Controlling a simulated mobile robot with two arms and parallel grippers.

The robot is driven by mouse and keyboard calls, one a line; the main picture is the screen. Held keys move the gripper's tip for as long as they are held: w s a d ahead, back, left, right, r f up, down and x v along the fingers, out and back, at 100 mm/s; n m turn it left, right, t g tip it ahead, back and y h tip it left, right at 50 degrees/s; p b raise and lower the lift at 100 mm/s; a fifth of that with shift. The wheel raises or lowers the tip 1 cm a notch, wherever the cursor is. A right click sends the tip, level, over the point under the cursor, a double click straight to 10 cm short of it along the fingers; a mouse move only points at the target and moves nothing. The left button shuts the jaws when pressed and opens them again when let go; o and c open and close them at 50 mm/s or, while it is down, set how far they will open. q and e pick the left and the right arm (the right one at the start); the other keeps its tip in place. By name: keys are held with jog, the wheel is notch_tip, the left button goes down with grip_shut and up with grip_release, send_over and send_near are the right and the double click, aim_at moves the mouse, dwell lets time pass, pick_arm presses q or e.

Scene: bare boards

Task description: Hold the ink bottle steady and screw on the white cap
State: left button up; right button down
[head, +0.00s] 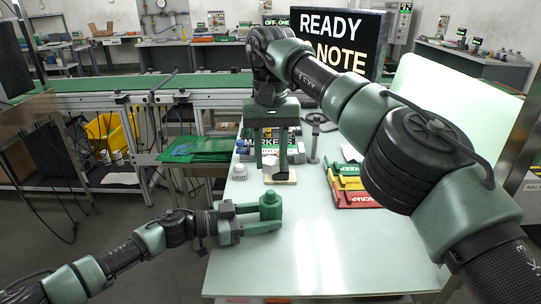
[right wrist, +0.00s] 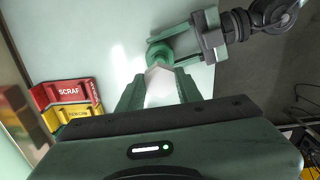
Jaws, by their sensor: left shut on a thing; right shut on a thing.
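The green ink bottle (head: 270,208) stands upright on the pale table, between the fingers of my left gripper (head: 262,219), which is shut on it. In the right wrist view the bottle (right wrist: 158,52) shows beyond the cap, with the left gripper (right wrist: 180,50) around it. My right gripper (head: 271,165) points down and is shut on the white cap (head: 270,163). The cap also shows between the fingers in the right wrist view (right wrist: 160,88). In the head view the cap appears above the bottle, apart from it. The bottle's mouth is hard to make out.
Red, yellow and green labelled bins (head: 357,198) stand right of the grippers. A white round item (head: 239,172) sits at the table's left edge. A markers box (head: 255,143) and a small stand (head: 312,145) are behind. The front of the table (head: 320,260) is clear.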

send_over(271, 191)
jog(key=shift+s+f, duration=0.15)
jog(key=shift+f, duration=2.25)
jog(key=shift+f, duration=1.45)
jog(key=c, duration=0.9)
grip_release()
